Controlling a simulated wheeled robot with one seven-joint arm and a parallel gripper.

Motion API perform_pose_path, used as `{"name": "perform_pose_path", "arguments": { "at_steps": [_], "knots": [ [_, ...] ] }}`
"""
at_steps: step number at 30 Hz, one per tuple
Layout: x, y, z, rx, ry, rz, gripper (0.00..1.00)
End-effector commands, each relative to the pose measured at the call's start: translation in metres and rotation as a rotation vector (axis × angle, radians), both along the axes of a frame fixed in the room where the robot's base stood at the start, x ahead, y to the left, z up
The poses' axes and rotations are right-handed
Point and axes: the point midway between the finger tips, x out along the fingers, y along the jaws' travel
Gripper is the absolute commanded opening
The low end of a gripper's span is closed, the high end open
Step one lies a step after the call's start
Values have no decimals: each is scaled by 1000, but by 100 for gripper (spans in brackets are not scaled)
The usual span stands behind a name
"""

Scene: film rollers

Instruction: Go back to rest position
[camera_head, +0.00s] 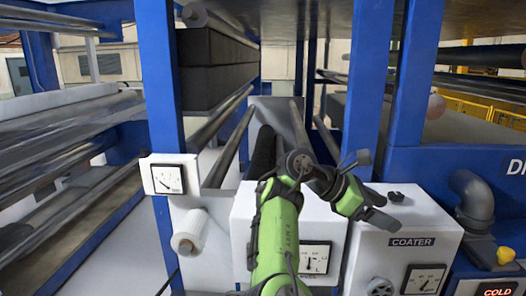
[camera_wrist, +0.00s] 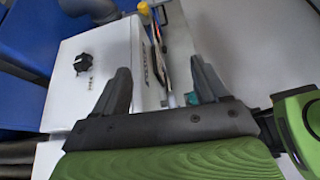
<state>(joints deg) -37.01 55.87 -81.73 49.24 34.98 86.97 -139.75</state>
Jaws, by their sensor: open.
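My gripper (camera_head: 374,205) is at the end of my green arm, over the white COATER box (camera_head: 408,222) in the head view. In the wrist view my gripper (camera_wrist: 160,78) has its two dark fingers spread wide apart. Nothing is held between them. The white box shows beyond the left finger (camera_wrist: 92,90), with a black knob (camera_wrist: 85,63) on its face. That knob (camera_head: 395,197) shows just right of the gripper in the head view, apart from it.
Blue uprights (camera_head: 160,100) and (camera_head: 372,80) flank the machine, with dark rollers (camera_head: 228,145) between them. A gauge box (camera_head: 167,174) and a small white roll (camera_head: 190,232) are at left. A grey elbow pipe (camera_head: 474,200) and yellow knob (camera_head: 505,255) are at right.

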Motion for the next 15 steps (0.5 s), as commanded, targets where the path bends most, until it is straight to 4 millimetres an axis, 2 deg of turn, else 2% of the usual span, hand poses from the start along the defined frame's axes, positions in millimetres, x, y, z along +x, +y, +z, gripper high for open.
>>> {"name": "perform_pose_path", "arguments": {
  "at_steps": [8,15],
  "knots": [
    [-31,-55,-27,191,-154,-160,73],
    [-74,-97,-76,450,-361,-377,73]
  ]
}}
